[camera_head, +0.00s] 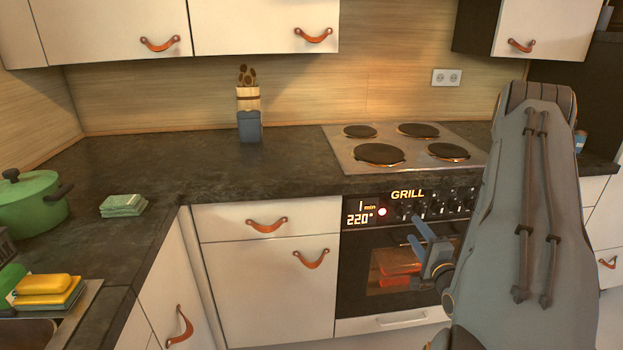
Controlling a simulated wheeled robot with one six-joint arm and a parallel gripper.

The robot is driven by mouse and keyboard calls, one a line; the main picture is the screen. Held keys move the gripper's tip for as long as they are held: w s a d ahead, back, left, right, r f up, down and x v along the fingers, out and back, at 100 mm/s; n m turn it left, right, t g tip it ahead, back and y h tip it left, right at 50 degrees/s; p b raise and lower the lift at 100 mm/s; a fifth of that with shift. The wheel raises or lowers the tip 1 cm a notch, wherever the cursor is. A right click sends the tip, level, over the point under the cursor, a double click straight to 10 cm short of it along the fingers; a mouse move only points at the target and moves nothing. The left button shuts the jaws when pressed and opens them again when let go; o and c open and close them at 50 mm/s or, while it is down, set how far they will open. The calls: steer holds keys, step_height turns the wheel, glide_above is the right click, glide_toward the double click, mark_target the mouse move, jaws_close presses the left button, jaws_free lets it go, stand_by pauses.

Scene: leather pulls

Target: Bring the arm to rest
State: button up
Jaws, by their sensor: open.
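My arm (530,200) rises large and grey on the right side of the view, bent at a joint near the top. My gripper (425,243) shows as bluish-grey fingers to the left of the arm, in front of the oven door. It is open, and I see nothing between its fingers. The oven (352,285) stands behind it with its door shut, lit inside, with a glowing reddish thing behind the glass. Its panel reads GRILL, 1 min and 220°. Part of the oven's right side is hidden by my arm.
The stove top (350,152) has several burners. The dark counter (180,160) holds a green pot (30,205), folded green cloths (123,205), a utensil holder (249,115) and yellow sponges (45,287) by the sink. Drawers with leather pulls (267,225) are shut. White wall cabinets (110,25) hang above.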

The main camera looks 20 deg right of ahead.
steer(key=w+a+r+n+g+y, duration=0.2)
steer(key=w+a+n+g, duration=0.35)
steer(key=a+n, duration=0.2)
steer(key=s+a+r+n+g, duration=0.1)
steer(key=a+r+n+g, duration=0.2)
steer(key=a, duration=0.6)
steer(key=s+a+r+n+g+y, duration=0.1)
steer(key=s+a+r+n+g, duration=0.2)
steer(key=s+a, duration=0.7)
steer(key=s+a+r+n+g+y, duration=0.1)
steer(key=s+a+r+n+g, duration=0.2)
steer(key=s+a, duration=0.7)
steer(key=s+n+g, duration=0.1)
steer(key=n+g, duration=0.1)
steer(key=n, duration=0.2)
steer(key=shift+s+r+g, duration=0.2)
steer(key=shift+s+g, duration=0.1)
steer(key=shift+g, duration=0.05)
steer(key=shift+n, duration=0.25)
